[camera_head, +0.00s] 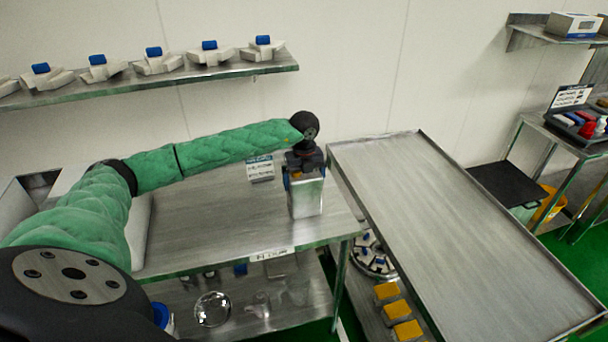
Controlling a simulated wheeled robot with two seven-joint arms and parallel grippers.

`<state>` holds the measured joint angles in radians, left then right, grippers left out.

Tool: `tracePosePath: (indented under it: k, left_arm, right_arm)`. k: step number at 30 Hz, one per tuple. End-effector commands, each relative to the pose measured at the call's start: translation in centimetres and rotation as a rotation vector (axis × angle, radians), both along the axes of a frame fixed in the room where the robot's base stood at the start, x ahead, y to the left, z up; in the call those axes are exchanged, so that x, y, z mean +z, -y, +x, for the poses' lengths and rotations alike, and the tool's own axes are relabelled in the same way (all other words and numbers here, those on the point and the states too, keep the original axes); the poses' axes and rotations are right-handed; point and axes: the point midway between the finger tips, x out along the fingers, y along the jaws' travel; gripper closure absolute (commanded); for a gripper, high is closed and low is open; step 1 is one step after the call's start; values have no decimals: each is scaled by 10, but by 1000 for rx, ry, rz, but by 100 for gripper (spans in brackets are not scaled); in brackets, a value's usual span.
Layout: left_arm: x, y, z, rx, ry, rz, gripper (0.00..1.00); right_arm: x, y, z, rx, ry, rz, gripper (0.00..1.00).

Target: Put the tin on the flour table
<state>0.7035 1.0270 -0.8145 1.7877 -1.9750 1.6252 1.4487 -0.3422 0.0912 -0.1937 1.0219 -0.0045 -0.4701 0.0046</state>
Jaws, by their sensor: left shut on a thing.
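My left arm, in a green quilted sleeve, reaches in from the left. My left gripper (305,174) points down and is shut on the tin (306,199), an upright silvery box-shaped tin. The gripper covers its top. The tin is over the right part of a steel table (212,236) with a small label on its front edge, partly readable, that may mark it as the flour table. I cannot tell whether the tin's base touches the tabletop. My right gripper is not in view.
A small white sign (260,168) stands behind the tin, to its left. An empty rimmed steel table (465,235) is at the right. A wall shelf (160,79) holds several white items with blue parts. Yellow blocks (397,311) lie lower, between the tables.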

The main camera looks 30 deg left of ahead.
Motion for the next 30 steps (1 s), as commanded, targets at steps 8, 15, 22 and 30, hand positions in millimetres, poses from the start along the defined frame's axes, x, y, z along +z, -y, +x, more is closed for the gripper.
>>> tracePosePath:
  k: [8, 15, 22, 30]
  left_arm:
    - [1, 0, 1, 0, 2, -1, 76]
    - [-2, 0, 0, 0, 0, 0, 0]
    - [-1, 0, 0, 0, 0, 0, 0]
    - [13, -1, 0, 1, 0, 0, 0]
  right_arm:
    - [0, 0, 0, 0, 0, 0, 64]
    - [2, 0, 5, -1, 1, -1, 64]
    - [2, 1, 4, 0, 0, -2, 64]
    - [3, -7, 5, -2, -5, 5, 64]
